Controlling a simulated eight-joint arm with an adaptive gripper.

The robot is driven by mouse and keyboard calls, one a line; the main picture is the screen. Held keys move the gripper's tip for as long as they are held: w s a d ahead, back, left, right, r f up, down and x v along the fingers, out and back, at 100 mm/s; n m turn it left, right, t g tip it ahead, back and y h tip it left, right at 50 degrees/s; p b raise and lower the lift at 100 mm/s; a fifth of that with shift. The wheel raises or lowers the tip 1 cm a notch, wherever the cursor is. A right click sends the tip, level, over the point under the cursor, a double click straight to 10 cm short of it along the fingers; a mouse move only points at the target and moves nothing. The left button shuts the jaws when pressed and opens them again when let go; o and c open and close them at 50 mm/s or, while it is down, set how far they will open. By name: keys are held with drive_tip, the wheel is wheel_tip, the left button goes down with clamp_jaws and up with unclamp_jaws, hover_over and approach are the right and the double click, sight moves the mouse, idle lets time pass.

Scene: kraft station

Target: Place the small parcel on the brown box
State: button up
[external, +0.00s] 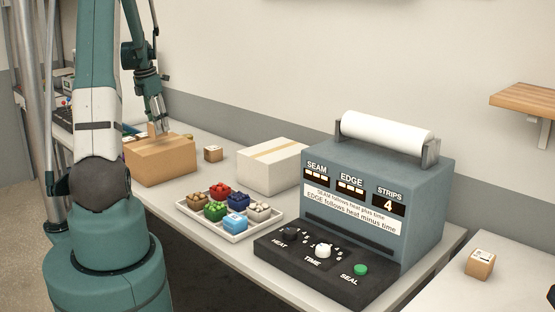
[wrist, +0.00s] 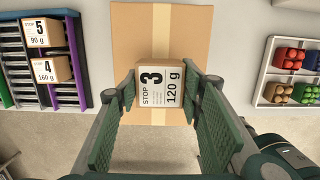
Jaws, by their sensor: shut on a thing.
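My gripper (external: 160,128) is shut on a small brown parcel marked "STOP 3, 120 g" (wrist: 162,86). In the wrist view the parcel sits between the two green finger pads (wrist: 163,95). The larger brown box (wrist: 190,25) lies directly beneath it, with a tape strip down its middle. In the external view the brown box (external: 160,163) stands at the left of the table and my fingers are at its top. The held parcel is mostly hidden there, and I cannot tell whether it touches the box top.
Another small parcel (external: 213,153) stands right of the box, beside a white box (external: 270,168). A tray (external: 238,237) of coloured blocks lies in front, and the sealing machine (external: 380,200) stands right. A rack (wrist: 75,50) holds parcels 4 and 5. A parcel (external: 480,264) sits far right.

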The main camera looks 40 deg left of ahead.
drive_tip(key=shift+f, duration=1.45)
drive_tip(key=shift+f, duration=0.15)
drive_tip(key=o, duration=0.9)
drive_tip(key=shift+r, duration=0.2)
drive_tip(key=shift+s+r, duration=0.3)
drive_tip(key=shift+r, duration=1.65)
drive_tip(key=shift+s+r, duration=0.35)
drive_tip(key=shift+r, duration=1.65)
drive_tip(key=shift+s+r, duration=0.3)
drive_tip(key=shift+r, duration=1.65)
